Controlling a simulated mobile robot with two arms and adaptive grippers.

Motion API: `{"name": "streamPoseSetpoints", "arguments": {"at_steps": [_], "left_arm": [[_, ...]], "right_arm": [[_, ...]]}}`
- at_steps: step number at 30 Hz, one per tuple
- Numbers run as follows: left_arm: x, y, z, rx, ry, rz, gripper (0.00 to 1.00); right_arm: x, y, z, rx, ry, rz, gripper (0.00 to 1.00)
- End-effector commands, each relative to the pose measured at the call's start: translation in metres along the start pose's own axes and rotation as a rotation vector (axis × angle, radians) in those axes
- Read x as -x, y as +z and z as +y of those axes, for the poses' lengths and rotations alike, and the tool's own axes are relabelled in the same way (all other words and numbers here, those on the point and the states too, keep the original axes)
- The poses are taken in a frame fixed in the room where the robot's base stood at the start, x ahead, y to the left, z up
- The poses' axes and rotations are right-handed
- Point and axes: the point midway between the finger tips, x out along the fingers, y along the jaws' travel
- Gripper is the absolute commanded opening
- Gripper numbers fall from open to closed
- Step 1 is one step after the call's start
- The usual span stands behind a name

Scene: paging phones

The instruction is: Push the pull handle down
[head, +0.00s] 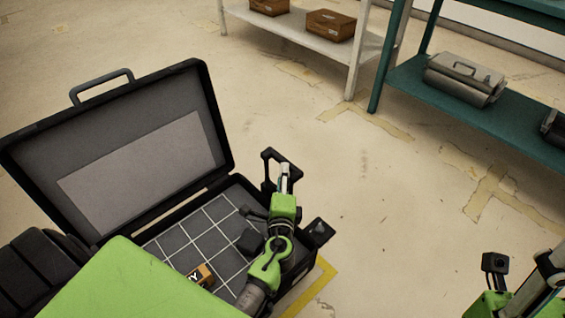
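An open black case (228,182) stands on the floor, its lid tilted up at the left. A black loop-shaped pull handle (268,154) appears to stand up at the case's far right side. My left gripper (285,173), at the end of the green arm, overlaps the handle in the picture. I cannot tell whether it touches the handle, or whether its fingers are open or shut. My arm hides part of the case's right side and the lower part of the handle. My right gripper (495,263) seems partly in view at the lower right, away from the case; its state is unclear.
A small orange-and-black box (202,275) lies in the gridded case. The lid has its own carry handle (101,84). A teal shelf (418,87) with a grey metal box (464,77) stands upper right; a white shelf (290,28) holds brown boxes. The middle floor is clear.

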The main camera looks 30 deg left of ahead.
Motion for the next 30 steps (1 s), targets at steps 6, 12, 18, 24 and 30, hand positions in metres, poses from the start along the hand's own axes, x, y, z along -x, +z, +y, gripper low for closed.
{"name": "streamPoseSetpoints", "arguments": {"at_steps": [6,12,18,24,30], "left_arm": [[-0.045,0.0,0.001,0.0,-0.001,-0.001,0.32],[-0.067,0.0,0.001,0.0,0.0,0.0,0.32],[-0.072,0.001,0.001,0.0,0.001,0.0,0.32],[-0.072,0.001,0.0,0.0,0.001,0.0,0.27],[-0.072,0.001,0.0,0.0,0.001,0.0,0.0]], "right_arm": [[0.008,0.002,0.0,0.0,0.0,0.0,0.4],[0.011,0.003,0.0,0.0,0.0,0.0,0.4],[0.011,0.003,0.0,-0.001,0.0,0.0,0.4],[0.011,0.002,0.0,-0.001,0.0,0.0,0.4],[0.011,0.002,0.0,0.0,0.0,0.001,0.4]]}}
